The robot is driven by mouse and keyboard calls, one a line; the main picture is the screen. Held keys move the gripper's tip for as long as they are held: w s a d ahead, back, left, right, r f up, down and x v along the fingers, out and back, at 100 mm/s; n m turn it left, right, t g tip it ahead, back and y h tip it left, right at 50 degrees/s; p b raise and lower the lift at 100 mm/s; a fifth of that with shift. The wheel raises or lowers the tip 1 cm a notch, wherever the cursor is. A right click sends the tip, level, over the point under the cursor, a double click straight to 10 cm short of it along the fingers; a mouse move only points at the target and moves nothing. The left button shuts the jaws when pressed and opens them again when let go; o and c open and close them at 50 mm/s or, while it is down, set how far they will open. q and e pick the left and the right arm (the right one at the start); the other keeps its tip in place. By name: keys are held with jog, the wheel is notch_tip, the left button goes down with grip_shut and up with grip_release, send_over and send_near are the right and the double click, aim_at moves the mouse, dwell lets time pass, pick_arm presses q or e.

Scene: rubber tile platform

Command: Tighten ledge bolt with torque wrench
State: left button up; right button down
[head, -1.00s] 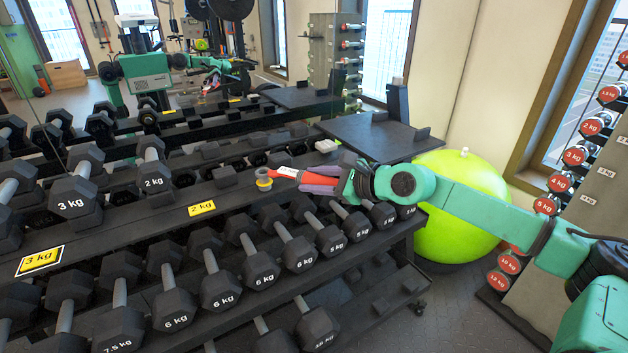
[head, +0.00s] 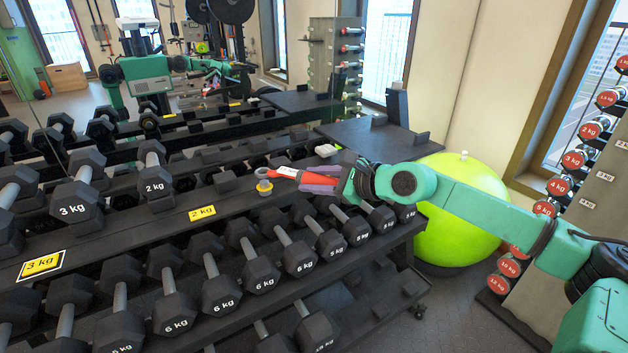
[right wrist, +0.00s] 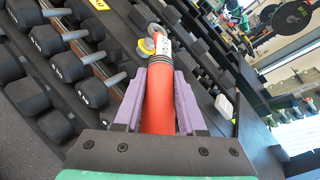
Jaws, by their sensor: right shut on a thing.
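The torque wrench (head: 302,177) has a red handle, a white label and a grey ring-shaped head. My right gripper (head: 318,182), with purple fingers, is shut on its handle and holds it above the upper ledge (head: 230,199) of the dumbbell rack. The head points left, over a small yellow piece (head: 265,186) at the ledge. In the right wrist view the wrench (right wrist: 158,98) runs away between the purple fingers (right wrist: 158,80), with the yellow piece (right wrist: 146,46) beside its far end. I cannot make out the bolt itself or tell whether the head touches anything. My left gripper is not in view.
Several dumbbells (head: 262,275) fill the tier below the ledge, close under my right gripper. A small white block (head: 327,151) lies behind the wrench. A green ball (head: 455,215) is beyond my right arm. A mirror at the back left reflects the rack and me.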

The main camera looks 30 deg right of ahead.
jog(key=shift+r+p, duration=0.95)
jog(key=shift+r, duration=0.65)
jog(key=shift+f, duration=0.1)
